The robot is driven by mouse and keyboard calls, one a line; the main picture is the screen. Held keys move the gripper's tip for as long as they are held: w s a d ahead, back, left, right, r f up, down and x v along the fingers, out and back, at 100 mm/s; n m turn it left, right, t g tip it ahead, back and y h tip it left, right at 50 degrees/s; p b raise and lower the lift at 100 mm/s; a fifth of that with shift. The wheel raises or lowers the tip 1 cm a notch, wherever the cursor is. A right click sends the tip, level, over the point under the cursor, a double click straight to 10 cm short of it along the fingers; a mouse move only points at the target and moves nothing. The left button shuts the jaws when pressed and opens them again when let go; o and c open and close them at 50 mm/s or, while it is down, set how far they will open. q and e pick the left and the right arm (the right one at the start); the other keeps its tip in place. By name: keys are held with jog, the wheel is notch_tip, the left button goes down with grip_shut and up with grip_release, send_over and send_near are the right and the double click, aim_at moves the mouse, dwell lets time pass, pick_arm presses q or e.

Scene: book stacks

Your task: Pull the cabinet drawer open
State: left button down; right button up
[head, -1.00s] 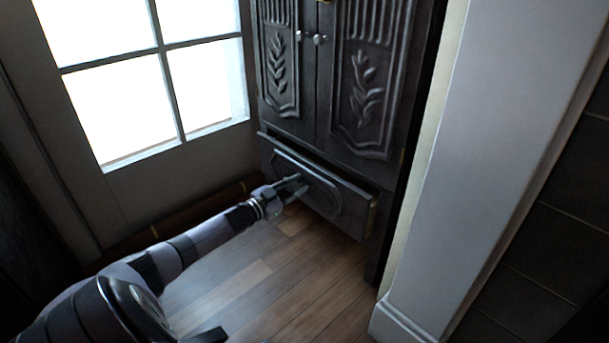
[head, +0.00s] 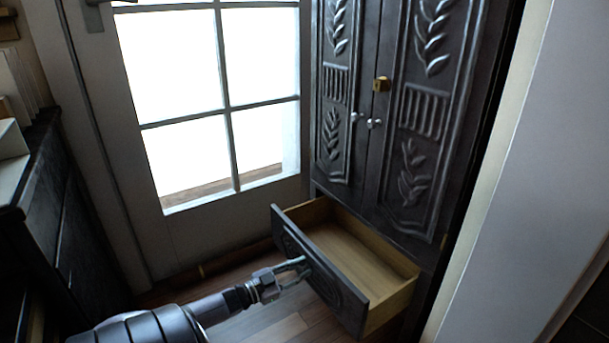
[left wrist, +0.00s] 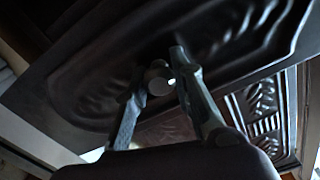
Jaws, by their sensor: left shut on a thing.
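The dark carved cabinet (head: 352,150) stands at the right of the head view with its two doors closed. Its bottom drawer (head: 362,246) is pulled well out, and the bare wooden inside shows. My left gripper (head: 303,266) is at the drawer's front panel. In the left wrist view the left gripper (left wrist: 158,88) has its fingers on either side of the round drawer knob (left wrist: 158,80), shut on it. The carved drawer front (left wrist: 75,85) fills much of that view. My right gripper does not show.
A window door (head: 215,110) is behind, left of the cabinet. A pale wall (head: 510,190) stands close on the right. A dark shelf unit (head: 60,210) is at the left. Wooden floor (head: 262,322) lies below the drawer.

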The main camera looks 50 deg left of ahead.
pick_arm(q)
jog(key=c, duration=1.3)
grip_release()
jog(key=shift+c, duration=0.2)
jog(key=s, duration=0.7)
jog(key=shift+s+a, duration=0.2)
jog(key=shift+a, duration=0.1)
